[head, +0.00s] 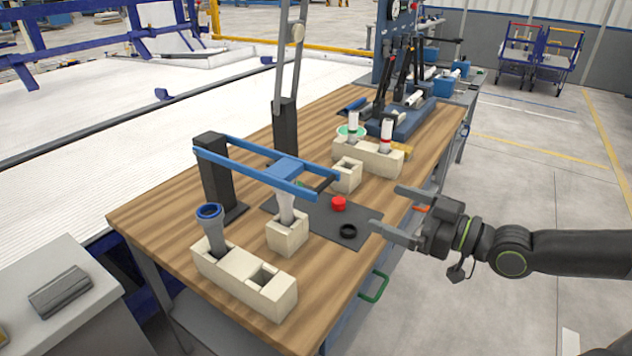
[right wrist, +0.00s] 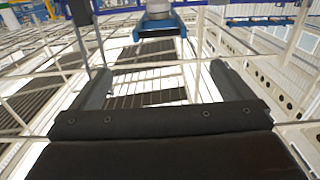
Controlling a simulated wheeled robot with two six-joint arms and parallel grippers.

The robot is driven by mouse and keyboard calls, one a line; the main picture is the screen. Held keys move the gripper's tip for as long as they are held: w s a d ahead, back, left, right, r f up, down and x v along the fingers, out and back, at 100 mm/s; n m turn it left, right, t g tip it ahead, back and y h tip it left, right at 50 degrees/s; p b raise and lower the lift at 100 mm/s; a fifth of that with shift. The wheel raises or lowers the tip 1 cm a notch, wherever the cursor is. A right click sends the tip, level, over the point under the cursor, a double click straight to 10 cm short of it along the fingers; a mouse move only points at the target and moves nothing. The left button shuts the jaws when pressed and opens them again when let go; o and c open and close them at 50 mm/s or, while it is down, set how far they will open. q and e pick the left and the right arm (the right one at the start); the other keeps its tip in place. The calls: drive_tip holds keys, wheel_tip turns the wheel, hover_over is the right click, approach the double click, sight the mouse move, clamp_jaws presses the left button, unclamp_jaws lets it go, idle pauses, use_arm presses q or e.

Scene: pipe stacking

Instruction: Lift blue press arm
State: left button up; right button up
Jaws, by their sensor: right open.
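The blue press arm (head: 287,169) is a long blue frame with two parallel rails and a cross plate. It lies over the near half of the workbench, close to level, with its left end at a black post (head: 215,178). A dark bar shows at its right end. A white funnel-shaped pipe (head: 285,208) stands below its cross plate in a beige block (head: 287,233). My right gripper (head: 385,207) is open and empty, right of the arm and apart from it, above the bench's right edge. Its spread fingers also show in the right wrist view (right wrist: 160,68). My left gripper is not in view.
A red button (head: 338,203) and black ring (head: 348,231) sit on a dark mat (head: 318,219). A beige block (head: 243,280) holds a blue-rimmed pipe (head: 211,229). A tall grey lever (head: 289,60) rises behind. More pipes and blocks (head: 383,158) stand farther back. The bench's near-left top is clear.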

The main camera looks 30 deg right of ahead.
sight(325, 183)
drive_tip(key=shift+p+x, duration=2.7)
drive_tip(key=shift+x, duration=5.95)
